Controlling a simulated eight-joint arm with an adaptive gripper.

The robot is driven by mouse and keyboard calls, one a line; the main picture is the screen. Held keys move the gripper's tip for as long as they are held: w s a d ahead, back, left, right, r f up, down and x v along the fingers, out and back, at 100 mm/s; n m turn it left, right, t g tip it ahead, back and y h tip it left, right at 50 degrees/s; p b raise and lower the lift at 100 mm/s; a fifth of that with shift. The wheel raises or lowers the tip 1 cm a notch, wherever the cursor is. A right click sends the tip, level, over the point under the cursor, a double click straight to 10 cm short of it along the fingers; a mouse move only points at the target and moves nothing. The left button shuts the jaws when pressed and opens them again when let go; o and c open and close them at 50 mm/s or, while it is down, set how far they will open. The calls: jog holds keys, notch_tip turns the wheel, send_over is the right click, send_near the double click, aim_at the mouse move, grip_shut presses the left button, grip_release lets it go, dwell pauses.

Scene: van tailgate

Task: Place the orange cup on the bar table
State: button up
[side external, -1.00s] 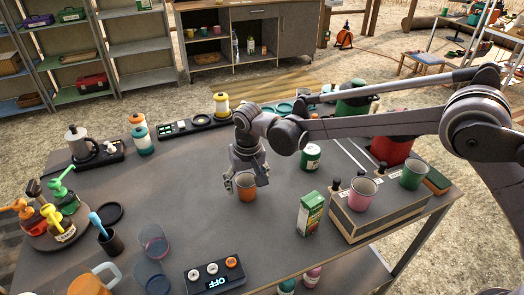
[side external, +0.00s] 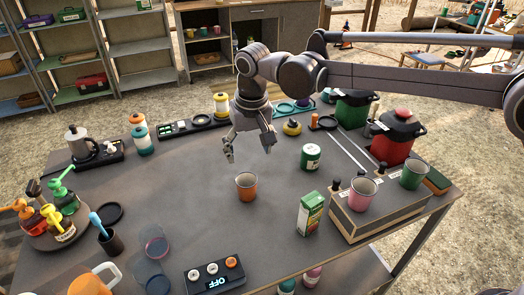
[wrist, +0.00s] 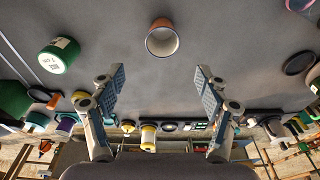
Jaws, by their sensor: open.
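The orange cup (side external: 246,188) stands upright on the grey table (side external: 190,205), near the middle of its top. My gripper (side external: 248,150) is open and empty, raised above and behind the cup in the side view, apart from it. In the wrist view the cup (wrist: 162,40) shows its open mouth, beyond the two spread fingers of my gripper (wrist: 160,85). Nothing is between the fingers.
A green can (side external: 310,157) and a green-white carton (side external: 310,213) stand right of the cup. A wooden box (side external: 375,212) with a pink cup (side external: 361,193) and green cup (side external: 413,173) is farther right. The tabletop left of the orange cup is clear.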

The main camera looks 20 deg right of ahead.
jog(key=s+d+r+t, duration=0.1)
jog(key=s+d+r, duration=0.3)
jog(key=d, duration=0.5)
jog(key=s+d+r+t, duration=0.1)
jog(key=s+d+r, duration=0.25)
jog(key=d, duration=0.45)
jog(key=s+d+f+t, duration=0.1)
jog(key=s+d+f, duration=0.2)
jog(key=s+d, duration=0.3)
jog(key=s+d+f+t, duration=0.2)
jog(key=s+d, duration=0.4)
jog(key=s, duration=0.3)
jog(key=shift+s+d+f, duration=0.2)
jog(key=shift+d+f, duration=0.05)
jog(key=shift+f, duration=0.55)
